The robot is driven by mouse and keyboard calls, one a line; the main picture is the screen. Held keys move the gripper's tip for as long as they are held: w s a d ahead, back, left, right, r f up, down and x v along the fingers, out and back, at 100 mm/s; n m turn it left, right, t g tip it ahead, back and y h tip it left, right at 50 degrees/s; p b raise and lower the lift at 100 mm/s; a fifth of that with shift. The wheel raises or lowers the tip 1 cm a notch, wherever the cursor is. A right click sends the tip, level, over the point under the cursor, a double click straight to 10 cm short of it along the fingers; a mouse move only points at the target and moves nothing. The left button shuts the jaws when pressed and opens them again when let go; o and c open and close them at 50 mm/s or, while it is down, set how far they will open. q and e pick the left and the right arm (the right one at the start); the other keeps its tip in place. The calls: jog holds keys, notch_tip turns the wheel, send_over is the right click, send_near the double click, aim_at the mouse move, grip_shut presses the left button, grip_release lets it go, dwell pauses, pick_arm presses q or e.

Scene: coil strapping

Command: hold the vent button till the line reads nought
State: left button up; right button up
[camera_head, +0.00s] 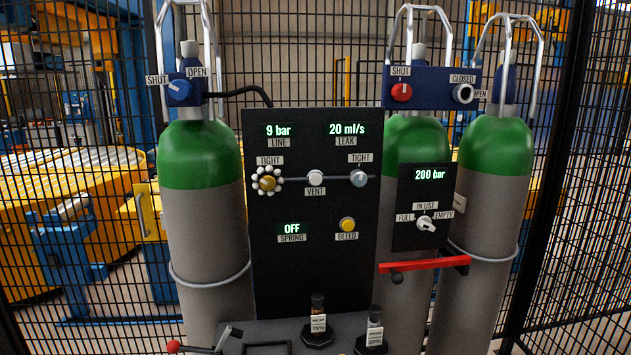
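The vent button (316,177) is a round white knob in the middle of the black panel (310,260), with the label VENT just under it. It sits on a grey line between a brass fitting (267,183) ringed with white beads and a grey fitting (359,178), each labelled TIGHT. The line readout (279,131) at the panel's upper left shows 9 bar. The leak readout (347,129) shows 20 ml/s. Nothing touches the vent button. Neither of my grippers shows in the head view.
A yellow bleed button (347,224) and a spring readout (291,229) showing OFF sit lower on the panel. Green-topped cylinders (200,155) stand behind. A blue knob (179,91) and red knob (401,92) are above. Two small bottles (318,312) (374,328) stand in front.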

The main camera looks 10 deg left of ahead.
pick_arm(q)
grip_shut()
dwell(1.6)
